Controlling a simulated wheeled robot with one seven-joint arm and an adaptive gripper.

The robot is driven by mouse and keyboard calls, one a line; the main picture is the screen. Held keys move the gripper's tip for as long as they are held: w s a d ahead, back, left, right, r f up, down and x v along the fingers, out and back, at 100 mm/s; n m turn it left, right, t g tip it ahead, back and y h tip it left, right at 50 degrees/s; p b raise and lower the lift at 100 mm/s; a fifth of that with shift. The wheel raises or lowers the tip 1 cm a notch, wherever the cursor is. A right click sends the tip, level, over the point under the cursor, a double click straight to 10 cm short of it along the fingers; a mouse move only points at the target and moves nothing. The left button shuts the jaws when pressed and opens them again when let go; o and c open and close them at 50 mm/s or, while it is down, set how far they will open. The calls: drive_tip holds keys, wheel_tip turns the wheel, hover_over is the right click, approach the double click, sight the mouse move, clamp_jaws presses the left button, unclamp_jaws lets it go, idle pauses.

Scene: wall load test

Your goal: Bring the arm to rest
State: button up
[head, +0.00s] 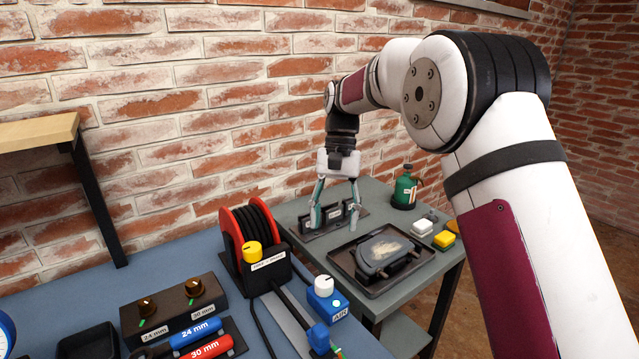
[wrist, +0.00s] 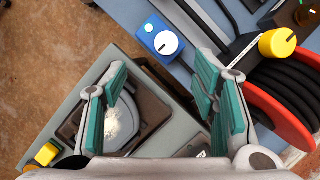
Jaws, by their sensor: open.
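My gripper (head: 336,217) hangs downward at the end of my bent arm, over the back of the grey side table (head: 380,318), near the brick wall. Its teal-padded fingers stand apart with nothing between them. In the head view a low black holder (head: 322,222) shows behind the fingertips; I cannot tell whether they touch it. In the wrist view the open gripper (wrist: 160,72) frames the gap between the table and the blue bench, with no object held.
A black tray (head: 345,262) holds a dark pad with pale powder. A green bottle (head: 404,190), a white button (head: 422,228) and a yellow button (head: 444,240) stand nearby. The blue bench carries a red hose reel (head: 240,232) and a blue valve box (head: 326,298). A wooden shelf (head: 40,133) juts out left.

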drive_tip(key=s+d+r+n+t+p, duration=0.15)
drive_tip(key=s+d+r, duration=0.25)
drive_tip(key=s+r, duration=0.4)
drive_tip(key=s+d+r+m+t+p, duration=0.1)
drive_tip(key=s+d+r+t+p, duration=0.1)
drive_tip(key=s+d+r, duration=0.45)
drive_tip(key=s+d+n+t+p, duration=0.1)
drive_tip(key=s+d+t, duration=0.1)
drive_tip(key=s, duration=0.9)
drive_tip(key=s+d+f+n+t+h+p, duration=0.1)
drive_tip(key=s+d+t+p, duration=0.1)
drive_tip(key=s, duration=0.9)
drive_tip(key=shift+s+f, duration=0.15)
drive_tip(key=shift+s, duration=0.2)
drive_tip(key=shift+t, duration=0.25)
idle(1.3)
